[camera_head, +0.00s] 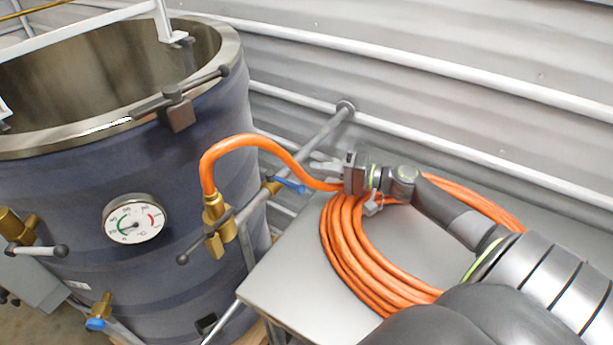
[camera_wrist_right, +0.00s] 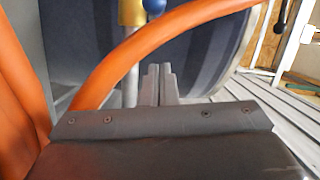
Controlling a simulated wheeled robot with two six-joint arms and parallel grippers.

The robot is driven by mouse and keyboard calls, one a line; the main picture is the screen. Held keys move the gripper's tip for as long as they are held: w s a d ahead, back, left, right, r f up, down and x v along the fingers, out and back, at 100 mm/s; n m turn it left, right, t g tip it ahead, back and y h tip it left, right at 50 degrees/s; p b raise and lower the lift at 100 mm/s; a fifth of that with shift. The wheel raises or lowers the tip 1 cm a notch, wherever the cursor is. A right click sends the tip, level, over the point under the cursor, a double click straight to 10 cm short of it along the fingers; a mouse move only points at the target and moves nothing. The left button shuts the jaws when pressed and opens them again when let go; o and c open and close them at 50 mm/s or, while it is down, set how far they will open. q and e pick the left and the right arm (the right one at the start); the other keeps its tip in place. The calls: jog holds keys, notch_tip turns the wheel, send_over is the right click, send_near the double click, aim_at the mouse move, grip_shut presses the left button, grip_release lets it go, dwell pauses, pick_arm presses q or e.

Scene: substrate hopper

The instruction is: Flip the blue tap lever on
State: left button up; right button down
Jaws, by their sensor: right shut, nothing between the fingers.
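The blue tap lever (camera_head: 290,186) sits on a small brass valve (camera_head: 270,184) on the grey pipe beside the tank. In the right wrist view the lever's blue end (camera_wrist_right: 153,6) shows at the top edge, next to the brass (camera_wrist_right: 131,12), cut off by the frame. My right gripper (camera_head: 320,164) is shut and empty, just right of and a little above the lever in the head view, apart from it. Its closed fingers (camera_wrist_right: 158,84) point towards the valve in the wrist view. My left gripper is not in view.
An orange hose (camera_head: 240,141) arches from a brass fitting (camera_head: 218,222) past my right gripper to a coil (camera_head: 350,255) on the grey table (camera_head: 283,272). The dark tank (camera_head: 170,265) stands left. Another blue-handled brass valve (camera_head: 98,318) is low on it. Wall pipes run behind.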

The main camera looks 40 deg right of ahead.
aim_at(286, 182)
jog(key=a+p, duration=0.1)
jog(key=a, duration=0.1)
jog(key=a+f+p, duration=0.1)
jog(key=a+p, duration=0.1)
jog(key=shift+a, duration=0.4)
jog(key=shift+s, duration=0.1)
